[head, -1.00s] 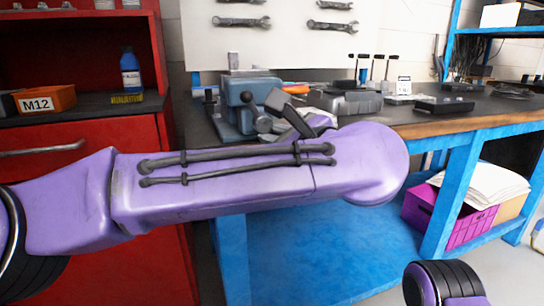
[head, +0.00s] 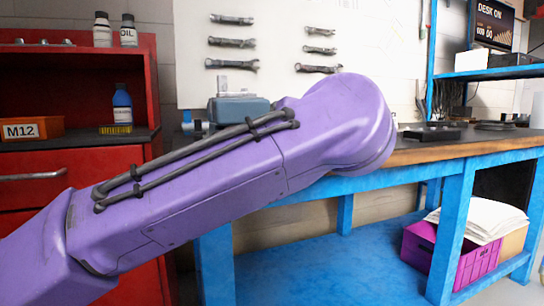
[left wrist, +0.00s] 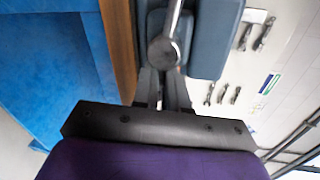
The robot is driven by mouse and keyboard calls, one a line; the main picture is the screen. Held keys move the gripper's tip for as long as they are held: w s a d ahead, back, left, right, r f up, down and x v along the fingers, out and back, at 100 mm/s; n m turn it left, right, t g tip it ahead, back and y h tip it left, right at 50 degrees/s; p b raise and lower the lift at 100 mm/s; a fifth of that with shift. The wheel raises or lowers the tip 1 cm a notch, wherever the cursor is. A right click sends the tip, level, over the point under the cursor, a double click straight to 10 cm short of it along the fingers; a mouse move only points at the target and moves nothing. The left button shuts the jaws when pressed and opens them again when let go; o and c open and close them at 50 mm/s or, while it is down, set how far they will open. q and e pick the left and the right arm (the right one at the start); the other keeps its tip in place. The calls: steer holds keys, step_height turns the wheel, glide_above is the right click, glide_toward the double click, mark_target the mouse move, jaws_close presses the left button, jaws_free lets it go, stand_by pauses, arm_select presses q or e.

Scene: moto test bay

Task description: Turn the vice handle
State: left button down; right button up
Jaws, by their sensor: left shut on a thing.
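The blue-grey vice (head: 238,109) stands on the workbench. In the head view only its top shows, and my purple left arm hides the rest, including the handle. In the left wrist view the vice body (left wrist: 216,40) is at the top. The vice handle (left wrist: 163,51) shows as a metal rod with a round knob at its end. My left gripper (left wrist: 163,90) is at the knob, its dark fingers on either side, shut on the handle. My left gripper is hidden in the head view. My right gripper is in neither view.
The blue-framed workbench (head: 460,152) has a wooden edge. A red cabinet (head: 80,170) stands at the left with a blue bottle (head: 122,104) and an orange M12 bin (head: 33,128). A magenta crate (head: 450,254) sits on the lower shelf. Wrenches (head: 232,64) hang on the white board behind.

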arm_select(q)
steer(key=shift+w+a+r+n+b, duration=0.3)
steer(key=shift+a+r+n, duration=0.25)
steer(key=shift+n, duration=0.25)
steer(key=c, duration=0.9)
jaws_free()
steer(key=shift+d, duration=0.1)
steer(key=shift+o, duration=0.3)
steer(key=shift+a, duration=0.45)
steer(key=shift+d+f, duration=0.2)
steer(key=shift+d, duration=0.05)
steer(key=p+v, duration=0.1)
steer(key=v, duration=0.9)
steer(key=shift+s, duration=0.35)
